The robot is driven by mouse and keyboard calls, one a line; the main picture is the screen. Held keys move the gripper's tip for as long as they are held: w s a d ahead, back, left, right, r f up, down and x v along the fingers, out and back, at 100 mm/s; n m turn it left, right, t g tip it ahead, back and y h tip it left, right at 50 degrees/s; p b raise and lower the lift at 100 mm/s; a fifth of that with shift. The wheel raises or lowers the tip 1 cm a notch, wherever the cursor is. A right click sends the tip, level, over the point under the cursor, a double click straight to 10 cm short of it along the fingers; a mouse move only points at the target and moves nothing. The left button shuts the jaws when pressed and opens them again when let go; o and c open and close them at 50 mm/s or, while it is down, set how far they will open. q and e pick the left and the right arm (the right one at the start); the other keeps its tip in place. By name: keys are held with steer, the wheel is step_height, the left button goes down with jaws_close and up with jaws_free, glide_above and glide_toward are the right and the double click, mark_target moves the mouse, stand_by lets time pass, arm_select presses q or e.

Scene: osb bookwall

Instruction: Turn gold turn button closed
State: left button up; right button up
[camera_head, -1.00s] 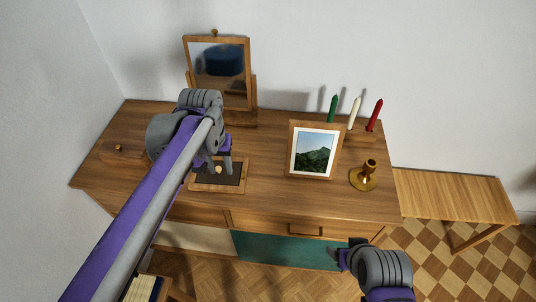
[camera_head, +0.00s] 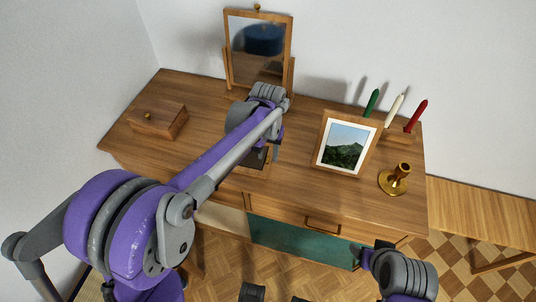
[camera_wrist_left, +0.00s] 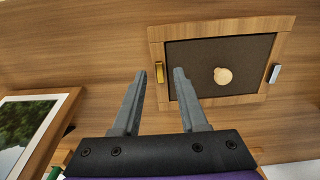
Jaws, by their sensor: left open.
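A small wooden frame with a dark panel (camera_wrist_left: 200,55) and a pale round knob (camera_wrist_left: 223,76) lies on the dresser top. The gold turn button (camera_wrist_left: 159,72) sits on the frame's left rail in the left wrist view, its length along that rail. A silver turn button (camera_wrist_left: 274,73) is on the opposite rail. My left gripper (camera_wrist_left: 160,78) is open, with its fingertips either side of the gold button in the picture; contact cannot be told. In the head view my left gripper (camera_head: 268,153) hides most of the frame. My right gripper (camera_head: 363,257) is low, in front of the dresser; its jaws are unclear.
On the dresser (camera_head: 215,180) stand a mirror (camera_head: 258,45), a wooden box (camera_head: 158,121), a picture frame (camera_head: 345,145), a brass candlestick (camera_head: 396,180) and green, white and red candles (camera_head: 395,108). A lower bench (camera_head: 475,215) is at the right.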

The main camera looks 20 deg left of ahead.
arm_select(q)
steer(key=shift+f, duration=0.35)
jaws_close()
